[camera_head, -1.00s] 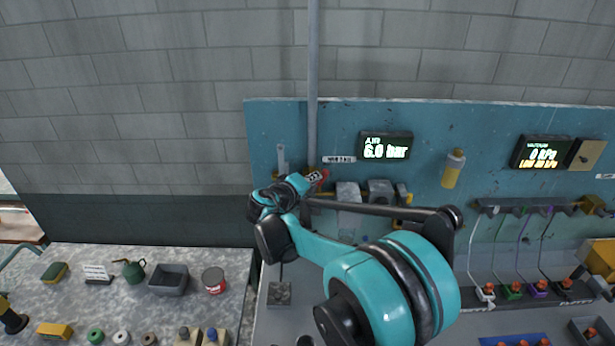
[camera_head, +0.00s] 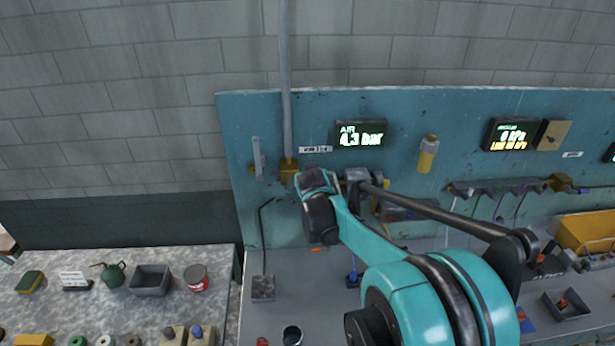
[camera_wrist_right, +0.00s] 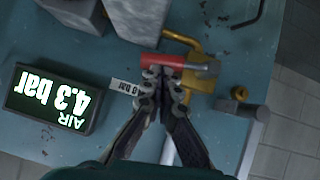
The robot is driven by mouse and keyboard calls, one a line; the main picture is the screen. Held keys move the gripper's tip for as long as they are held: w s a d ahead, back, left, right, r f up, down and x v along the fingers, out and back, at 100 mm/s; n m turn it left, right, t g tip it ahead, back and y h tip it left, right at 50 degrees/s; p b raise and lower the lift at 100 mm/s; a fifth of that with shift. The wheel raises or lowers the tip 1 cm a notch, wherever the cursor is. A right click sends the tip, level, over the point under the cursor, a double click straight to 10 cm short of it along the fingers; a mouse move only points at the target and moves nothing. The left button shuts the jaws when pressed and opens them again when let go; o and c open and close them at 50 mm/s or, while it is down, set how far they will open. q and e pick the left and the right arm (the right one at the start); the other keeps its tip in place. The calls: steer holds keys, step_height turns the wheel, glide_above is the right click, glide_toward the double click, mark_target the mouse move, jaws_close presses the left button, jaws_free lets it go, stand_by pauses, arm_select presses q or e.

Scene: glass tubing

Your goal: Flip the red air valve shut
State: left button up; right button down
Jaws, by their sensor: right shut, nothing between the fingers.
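The red valve handle (camera_wrist_right: 166,61) shows in the right wrist view, extending from the brass valve body (camera_wrist_right: 199,76) toward the display side, roughly crosswise to the grey pipe. My right gripper (camera_wrist_right: 162,76) is shut and empty, its fingertips right at the handle; I cannot tell whether they touch it. In the head view my right wrist (camera_head: 317,184) hides the handle, and part of the brass valve (camera_head: 288,166) shows at the foot of the grey pipe (camera_head: 286,80). The air display (camera_head: 360,134) reads 4.3 bar; it also shows upside down in the wrist view (camera_wrist_right: 54,100). My left gripper is out of view.
The blue panel (camera_head: 245,125) carries a yellow bottle (camera_head: 428,153) and a second display (camera_head: 511,135). A grey bracket (camera_head: 257,158) sits left of the valve. Below are a grey bench and a speckled table with a grey bin (camera_head: 151,280) and a red can (camera_head: 196,277).

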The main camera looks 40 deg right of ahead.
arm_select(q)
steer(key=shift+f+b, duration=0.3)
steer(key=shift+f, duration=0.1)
arm_select(e)
steer(key=shift+s+d+f, duration=0.1)
steer(key=shift+d+f, duration=0.15)
steer(key=shift+f, duration=0.3)
arm_select(q)
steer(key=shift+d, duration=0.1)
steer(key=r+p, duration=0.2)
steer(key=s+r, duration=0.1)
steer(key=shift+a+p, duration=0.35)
steer(key=shift+p, duration=0.05)
arm_select(e)
steer(key=d+r+v, duration=0.1)
steer(key=r+v, duration=0.1)
steer(key=v, duration=1)
steer(key=shift+d+r, duration=0.2)
steer(key=shift+r, duration=0.2)
steer(key=shift+w, duration=0.2)
